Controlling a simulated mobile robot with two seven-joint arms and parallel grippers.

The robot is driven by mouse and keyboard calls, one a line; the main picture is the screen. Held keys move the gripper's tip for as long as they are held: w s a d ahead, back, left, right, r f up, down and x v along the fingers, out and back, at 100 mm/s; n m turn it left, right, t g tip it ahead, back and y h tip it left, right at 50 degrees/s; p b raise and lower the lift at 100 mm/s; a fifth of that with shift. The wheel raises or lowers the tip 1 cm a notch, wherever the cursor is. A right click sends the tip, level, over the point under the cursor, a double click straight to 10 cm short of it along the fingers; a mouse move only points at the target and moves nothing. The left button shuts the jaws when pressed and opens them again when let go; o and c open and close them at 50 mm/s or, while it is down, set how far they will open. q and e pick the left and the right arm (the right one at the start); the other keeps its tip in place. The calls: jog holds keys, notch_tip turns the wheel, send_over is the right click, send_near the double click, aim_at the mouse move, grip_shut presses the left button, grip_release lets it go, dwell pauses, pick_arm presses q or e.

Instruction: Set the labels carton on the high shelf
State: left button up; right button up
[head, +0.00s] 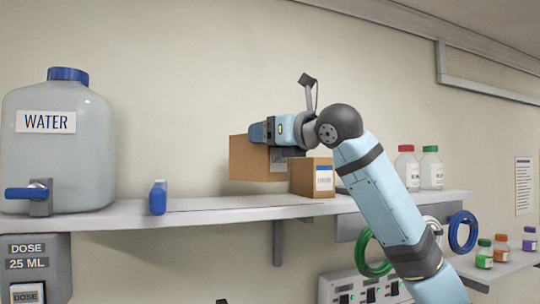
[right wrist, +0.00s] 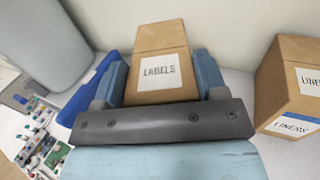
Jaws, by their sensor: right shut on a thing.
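The labels carton is a brown box (head: 243,160) in the head view, held over the high shelf (head: 225,207). My right gripper (head: 259,134) is shut on it. In the right wrist view, the carton (right wrist: 150,38) with its white "LABELS" sign sits between the two fingers of the gripper (right wrist: 161,80). Its underside looks slightly above the shelf, with a small gap, though contact is hard to judge. My left gripper is not in view.
The liners carton (head: 310,177) stands just right of the held carton. A small blue bottle (head: 158,198) and a large water tank (head: 65,150) stand to the left, with free shelf between bottle and carton. White bottles with red (head: 407,168) and green (head: 431,170) caps stand right.

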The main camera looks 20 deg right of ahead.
aim_at(279, 158)
jog(key=shift+s+f, duration=0.15)
jog(key=shift+f, duration=0.45)
notch_tip(279, 158, down, 3)
jog(key=shift+p, duration=0.3)
jog(key=shift+f, duration=0.25)
jog(key=shift+d, duration=0.1)
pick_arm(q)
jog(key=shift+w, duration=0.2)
pick_arm(e)
jog(key=shift+f, duration=0.1)
jog(key=o, duration=0.8)
jog(key=shift+c, duration=0.2)
jog(key=shift+o, duration=1.4)
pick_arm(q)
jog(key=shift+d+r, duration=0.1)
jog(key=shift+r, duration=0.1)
